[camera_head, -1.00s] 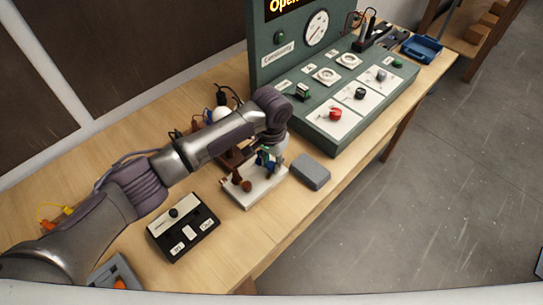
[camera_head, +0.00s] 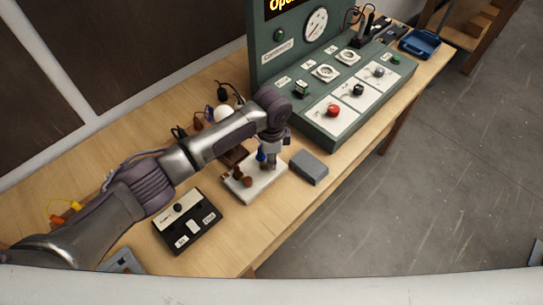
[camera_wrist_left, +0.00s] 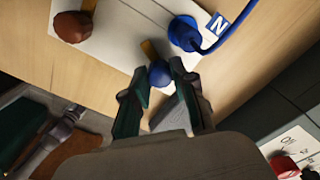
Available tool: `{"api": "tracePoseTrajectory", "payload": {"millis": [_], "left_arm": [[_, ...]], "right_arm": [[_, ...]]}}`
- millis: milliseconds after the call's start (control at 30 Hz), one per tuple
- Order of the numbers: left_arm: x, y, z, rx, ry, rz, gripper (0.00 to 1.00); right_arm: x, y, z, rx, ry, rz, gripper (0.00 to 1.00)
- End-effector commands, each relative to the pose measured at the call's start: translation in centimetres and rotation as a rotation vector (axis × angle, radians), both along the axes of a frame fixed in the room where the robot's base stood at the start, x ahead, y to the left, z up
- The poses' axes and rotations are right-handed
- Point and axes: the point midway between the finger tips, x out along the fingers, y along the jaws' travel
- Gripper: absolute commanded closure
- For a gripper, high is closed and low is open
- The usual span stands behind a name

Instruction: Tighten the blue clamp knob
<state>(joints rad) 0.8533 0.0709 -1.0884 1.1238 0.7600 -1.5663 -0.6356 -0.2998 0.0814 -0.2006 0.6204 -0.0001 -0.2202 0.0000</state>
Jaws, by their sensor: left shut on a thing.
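The blue clamp knob (camera_wrist_left: 160,73) is a small round knob beside a brass piece, over the white board (camera_wrist_left: 122,32) in the left wrist view. My left gripper (camera_wrist_left: 161,80) is shut on it, with a fingertip on each side. In the head view, my left gripper (camera_head: 267,165) points down over the white board (camera_head: 264,190), and the fingers hide most of the knob. A blue plug (camera_wrist_left: 184,34) with a blue wire sits by an "N" label (camera_wrist_left: 217,24). A brown knob (camera_wrist_left: 73,26) stands at the other side. My right gripper is not in view.
A grey block (camera_head: 309,167) lies just right of the board. A black box with labels (camera_head: 187,222) is at the front left. The green console (camera_head: 330,135) with red, black and grey knobs stands behind. A blue tray (camera_head: 420,43) is at the far right.

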Motion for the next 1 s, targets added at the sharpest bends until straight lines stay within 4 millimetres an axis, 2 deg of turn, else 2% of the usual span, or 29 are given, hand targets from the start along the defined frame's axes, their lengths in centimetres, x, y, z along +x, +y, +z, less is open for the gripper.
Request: {"api": "tracePoseTrajectory", "payload": {"millis": [700,1000], "left_arm": [[0.11,-0.10,0.14,-0.003,-0.005,-0.677,1.00],[0.11,-0.08,0.14,-0.003,-0.004,-0.913,1.00]], "right_arm": [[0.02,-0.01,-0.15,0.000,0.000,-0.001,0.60],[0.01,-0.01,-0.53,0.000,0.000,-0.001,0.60]]}}
